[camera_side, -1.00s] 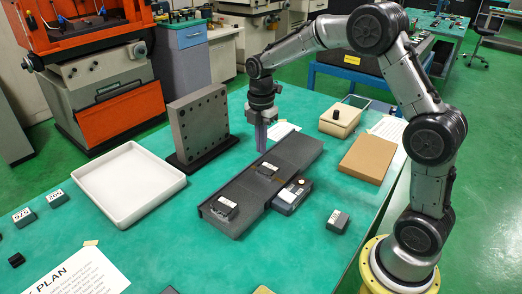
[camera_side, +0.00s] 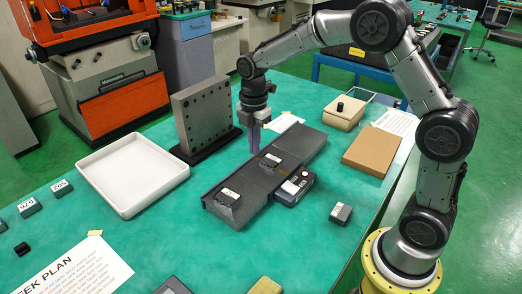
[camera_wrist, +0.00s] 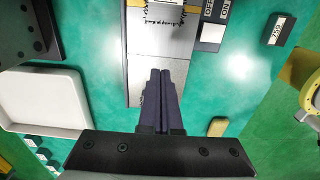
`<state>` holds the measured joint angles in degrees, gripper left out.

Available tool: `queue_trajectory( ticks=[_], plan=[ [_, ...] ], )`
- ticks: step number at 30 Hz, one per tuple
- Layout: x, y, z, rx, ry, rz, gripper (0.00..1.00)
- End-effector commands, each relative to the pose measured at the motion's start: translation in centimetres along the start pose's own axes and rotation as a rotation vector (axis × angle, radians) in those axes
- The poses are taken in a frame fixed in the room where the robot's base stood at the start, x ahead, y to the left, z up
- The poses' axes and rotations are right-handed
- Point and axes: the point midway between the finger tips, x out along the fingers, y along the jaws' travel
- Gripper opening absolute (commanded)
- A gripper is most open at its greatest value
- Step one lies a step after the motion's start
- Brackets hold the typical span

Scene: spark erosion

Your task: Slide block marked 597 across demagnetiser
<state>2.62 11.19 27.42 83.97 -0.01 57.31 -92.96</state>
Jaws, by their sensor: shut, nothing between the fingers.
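The demagnetiser (camera_side: 247,185) is a long dark slab with a control box (camera_side: 293,187) on its right side. Its steel top (camera_wrist: 148,45) shows in the wrist view. Two dark patches or items with pale marks lie on the slab; I cannot tell if they are blocks. A dark block with a white label (camera_side: 340,213) stands on the table right of the slab. It shows in the wrist view (camera_wrist: 279,30), its number turned and hard to read, possibly 597. My gripper (camera_side: 254,152) is shut and empty, pointing down near the slab's left edge, apart from that block.
A white tray (camera_side: 85,163) and an upright holed plate (camera_side: 205,112) stand to the left. Other labelled blocks (camera_side: 29,207) lie at the far left. A tan box (camera_side: 343,112) and a brown slab (camera_side: 372,152) are at the right. Table is clear around the right-hand block.

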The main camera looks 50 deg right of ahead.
Motion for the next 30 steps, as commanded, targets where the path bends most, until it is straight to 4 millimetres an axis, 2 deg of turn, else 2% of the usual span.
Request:
queue_trajectory(
  ticks=[5, 16, 21, 30],
  plan=[
    [2.6, -0.1, 0.1, 0.001, 0.000, -0.006, 0.00],
    [9.8, -0.2, 0.1, 0.000, 0.000, -0.007, 0.00],
    [9.5, -0.1, 2.7, 0.004, 0.000, -0.001, 0.00],
    [9.5, -0.1, 4.1, 0.000, 0.000, -0.002, 0.00]
  ],
)
